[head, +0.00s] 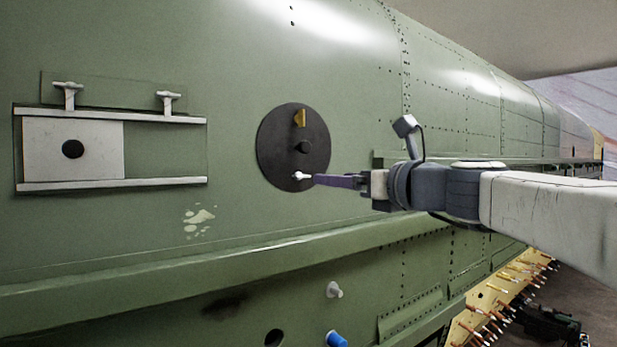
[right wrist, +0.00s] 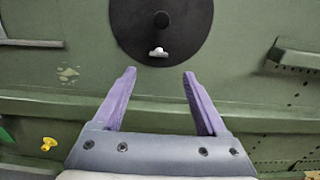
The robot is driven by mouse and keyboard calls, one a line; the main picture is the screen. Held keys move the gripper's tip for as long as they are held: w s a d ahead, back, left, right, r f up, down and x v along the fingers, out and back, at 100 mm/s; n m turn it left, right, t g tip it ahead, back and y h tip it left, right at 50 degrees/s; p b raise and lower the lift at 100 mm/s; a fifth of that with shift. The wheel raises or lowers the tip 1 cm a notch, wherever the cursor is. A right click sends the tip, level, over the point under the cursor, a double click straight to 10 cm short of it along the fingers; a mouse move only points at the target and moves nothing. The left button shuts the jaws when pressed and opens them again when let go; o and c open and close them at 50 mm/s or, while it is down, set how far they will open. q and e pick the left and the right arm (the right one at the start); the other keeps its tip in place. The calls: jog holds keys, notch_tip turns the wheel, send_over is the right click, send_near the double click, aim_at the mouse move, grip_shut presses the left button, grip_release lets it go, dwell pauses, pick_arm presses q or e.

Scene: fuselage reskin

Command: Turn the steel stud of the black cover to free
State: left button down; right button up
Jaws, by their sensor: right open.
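The round black cover (head: 275,135) sits on the green fuselage skin, with a dark knob (head: 304,147) at its middle and a yellow mark (head: 299,117) near its top. The small steel stud (head: 300,175) is near the cover's lower edge. In the right wrist view the stud (right wrist: 158,53) shows a bright crossbar lying about level. My right gripper (head: 318,180) has purple fingers pointing at the stud from the right. In its wrist view the gripper (right wrist: 159,73) is open and empty, with the stud centred just beyond the fingertips. My left gripper is out of view.
A framed pale panel (head: 105,135) with rails and two T-handles (head: 68,92) is on the skin at left. A green ledge (head: 200,262) runs below the cover. A pale peg (head: 334,290) and a blue plug (head: 336,339) are lower down.

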aim_at(304, 177)
jog(key=p+x, duration=0.3)
jog(key=x, duration=0.6)
jog(key=shift+w+a+f, duration=0.1)
jog(key=shift+w+a, duration=0.05)
jog(key=shift+a, duration=0.1)
grip_shut()
